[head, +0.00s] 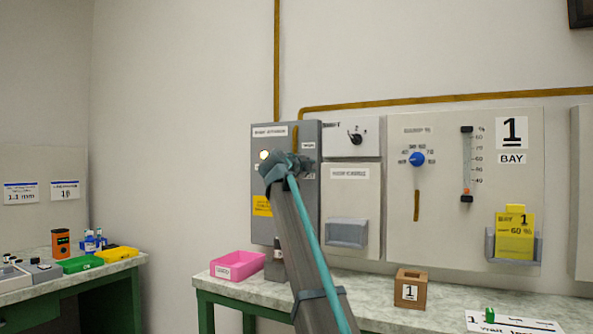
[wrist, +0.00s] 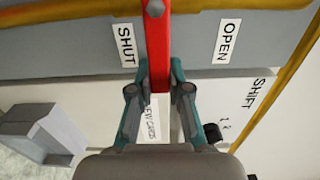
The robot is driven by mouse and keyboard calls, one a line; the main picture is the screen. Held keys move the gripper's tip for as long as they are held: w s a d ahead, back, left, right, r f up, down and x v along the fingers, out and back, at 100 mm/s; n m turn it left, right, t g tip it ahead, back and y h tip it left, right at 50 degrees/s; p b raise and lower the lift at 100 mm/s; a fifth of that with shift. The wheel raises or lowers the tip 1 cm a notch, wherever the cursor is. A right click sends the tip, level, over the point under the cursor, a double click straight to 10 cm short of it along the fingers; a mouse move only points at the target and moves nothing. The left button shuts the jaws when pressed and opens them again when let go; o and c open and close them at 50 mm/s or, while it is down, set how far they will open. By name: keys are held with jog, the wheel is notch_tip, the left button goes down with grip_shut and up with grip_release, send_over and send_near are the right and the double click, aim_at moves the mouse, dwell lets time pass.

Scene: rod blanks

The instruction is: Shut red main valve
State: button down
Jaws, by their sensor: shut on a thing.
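The red valve handle (wrist: 157,45) shows in the wrist view, running from a grey bolt at the top edge down to my gripper. My gripper (wrist: 159,82) is shut on its free end, one finger on each side. A "SHUT" label (wrist: 126,46) is close to the left of the handle, and an "OPEN" label (wrist: 227,41) is farther to the right.
A panel with a blue knob (head: 417,159) and a slider (head: 467,165) is to the right. The bench below holds a pink tray (head: 238,265) and a brown block (head: 410,288). A grey card holder (head: 347,233) sits beside my arm. A yellow-brown pipe (head: 277,60) runs above.

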jog(key=c, duration=1.1)
grip_release()
jog(key=shift+s, duration=0.1)
jog(key=v, duration=1.2)
